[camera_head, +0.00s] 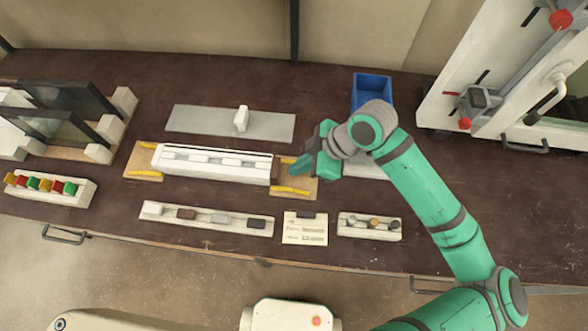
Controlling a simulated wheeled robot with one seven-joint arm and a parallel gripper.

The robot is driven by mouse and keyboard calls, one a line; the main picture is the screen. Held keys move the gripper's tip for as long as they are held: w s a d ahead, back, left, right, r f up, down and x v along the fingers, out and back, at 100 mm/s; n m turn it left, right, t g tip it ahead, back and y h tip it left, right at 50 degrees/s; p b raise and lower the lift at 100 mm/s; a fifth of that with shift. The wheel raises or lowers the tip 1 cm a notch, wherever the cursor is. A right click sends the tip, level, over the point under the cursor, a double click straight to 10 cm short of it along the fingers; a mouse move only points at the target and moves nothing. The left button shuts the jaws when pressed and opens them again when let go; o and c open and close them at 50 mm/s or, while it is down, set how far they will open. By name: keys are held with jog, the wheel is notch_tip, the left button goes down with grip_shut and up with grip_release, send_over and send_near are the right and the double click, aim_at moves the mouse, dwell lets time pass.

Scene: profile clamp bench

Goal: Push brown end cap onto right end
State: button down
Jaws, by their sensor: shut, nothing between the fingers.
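The white profile (215,164) lies across two wooden supports with yellow strips in the middle of the bench. A brown end cap (275,170) sits at its right end, in line with it; I cannot tell whether it is fully seated. My gripper (293,165) is shut and empty just right of this cap, pointing left towards it. I cannot tell whether the fingertips touch the cap. The right wooden support (304,187) is partly hidden below my gripper.
A white tray (165,219) with caps of several colours lies in front. A label card (305,229) and a holder with knobs (369,226) stand beside it. Behind are a grey plate (190,121) and a blue bin (371,82). Glass panes stand left, a white frame right.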

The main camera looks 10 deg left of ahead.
jog(key=shift+r, duration=3)
